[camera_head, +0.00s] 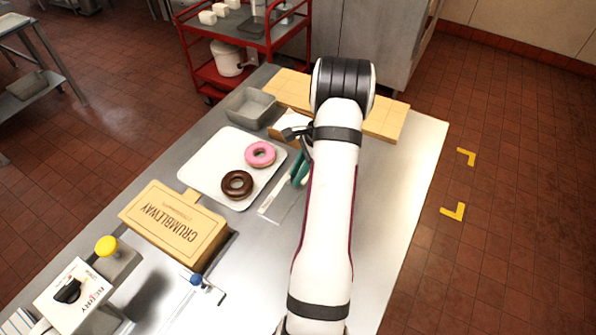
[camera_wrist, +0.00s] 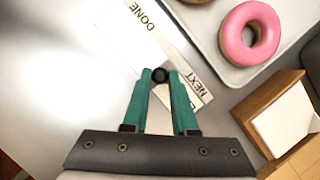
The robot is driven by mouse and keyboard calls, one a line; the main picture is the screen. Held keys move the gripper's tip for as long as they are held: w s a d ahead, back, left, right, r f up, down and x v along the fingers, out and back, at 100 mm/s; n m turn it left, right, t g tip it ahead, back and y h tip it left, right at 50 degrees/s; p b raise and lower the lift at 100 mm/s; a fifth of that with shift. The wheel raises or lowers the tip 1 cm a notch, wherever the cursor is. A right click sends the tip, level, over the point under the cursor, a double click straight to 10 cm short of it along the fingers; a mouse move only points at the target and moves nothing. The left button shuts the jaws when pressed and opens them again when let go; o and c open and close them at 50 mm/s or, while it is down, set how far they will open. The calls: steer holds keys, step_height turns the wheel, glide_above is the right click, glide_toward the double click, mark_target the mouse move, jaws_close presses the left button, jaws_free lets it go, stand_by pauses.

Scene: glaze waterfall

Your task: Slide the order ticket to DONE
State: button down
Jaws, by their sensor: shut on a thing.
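My gripper (camera_wrist: 160,78) points down with its teal fingers closed around a small black knob (camera_wrist: 160,74). The knob is over a pale strip (camera_wrist: 176,38) lettered DONE at the far end and NEXT at the near end. It sits nearer NEXT than DONE. A white piece under the fingers may be the order ticket; the fingers hide much of it, so its edges cannot be told. In the head view my gripper (camera_head: 299,172) is low over the table, partly behind my arm, and the pale strip (camera_head: 270,206) runs out from it toward the lower left.
A white tray (camera_head: 205,173) with a pink donut (camera_head: 260,154) and a chocolate donut (camera_head: 237,184) lies beside the strip. A wooden holder (camera_wrist: 257,110) stands close at the right in the wrist view. A CRUMBLEWAY box (camera_head: 175,223) stands farther left. Bare table (camera_head: 395,190) lies right of my arm.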

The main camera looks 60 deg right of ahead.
steer(key=a, duration=1.1)
steer(key=shift+a, duration=0.1)
steer(key=c, duration=0.8)
jaws_free()
steer(key=shift+o, duration=0.6)
steer(key=shift+r, duration=0.1)
steer(key=v, duration=1.5)
steer(key=shift+r, duration=0.3)
steer(key=shift+s, duration=0.1)
